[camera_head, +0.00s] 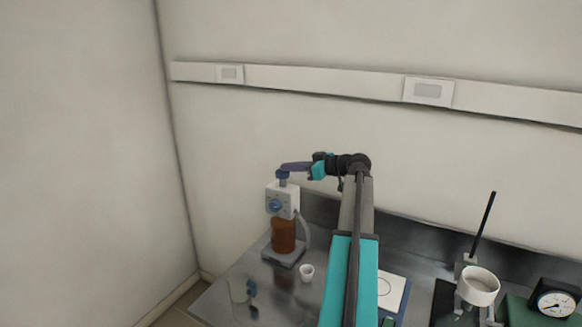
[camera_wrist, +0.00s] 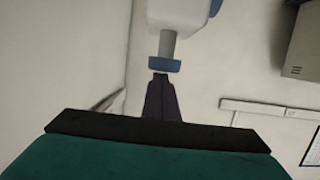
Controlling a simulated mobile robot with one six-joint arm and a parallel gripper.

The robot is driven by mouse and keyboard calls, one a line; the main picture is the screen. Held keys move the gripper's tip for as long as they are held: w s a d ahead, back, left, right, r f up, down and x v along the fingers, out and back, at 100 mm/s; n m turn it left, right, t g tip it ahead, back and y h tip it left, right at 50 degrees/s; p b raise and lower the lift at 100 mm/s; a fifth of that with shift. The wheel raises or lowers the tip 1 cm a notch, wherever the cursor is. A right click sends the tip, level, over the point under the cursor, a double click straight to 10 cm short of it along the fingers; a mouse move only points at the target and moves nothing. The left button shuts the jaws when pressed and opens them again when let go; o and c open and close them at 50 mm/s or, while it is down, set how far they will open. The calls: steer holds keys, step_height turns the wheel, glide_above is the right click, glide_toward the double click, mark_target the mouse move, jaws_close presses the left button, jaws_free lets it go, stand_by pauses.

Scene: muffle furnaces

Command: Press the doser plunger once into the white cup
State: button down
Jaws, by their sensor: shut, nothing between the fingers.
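The doser (camera_head: 283,205) stands at the left of the bench, with a white head, a blue dial and a brown bottle below. Its blue-capped plunger (camera_head: 282,175) points up and also shows in the wrist view (camera_wrist: 165,66), where the picture is upside down. My gripper (camera_head: 284,167) is shut and empty, its purple fingers lying level with their tips at the plunger cap. In the wrist view the fingertips (camera_wrist: 160,76) meet the cap's edge; whether they press on it I cannot tell.
A small clear and blue item (camera_head: 245,290) lies on the bench left of the cup. To the right are a marked white card (camera_head: 390,291), a white bowl on a stand (camera_head: 479,288) and a dial gauge (camera_head: 555,304). A wall rail runs behind.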

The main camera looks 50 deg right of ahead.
mark_target(290, 188)
steer(key=shift+f+b, duration=1.9)
steer(key=shift+b, duration=0.25)
steer(key=shift+a+f, duration=0.1)
steer(key=shift+f, duration=0.05)
steer(key=shift+r, duration=0.6)
step_height(290, 188, up, 3)
steer(key=shift+r, duration=0.15)
steer(key=b+v, duration=0.4)
steer(key=v, duration=0.6)
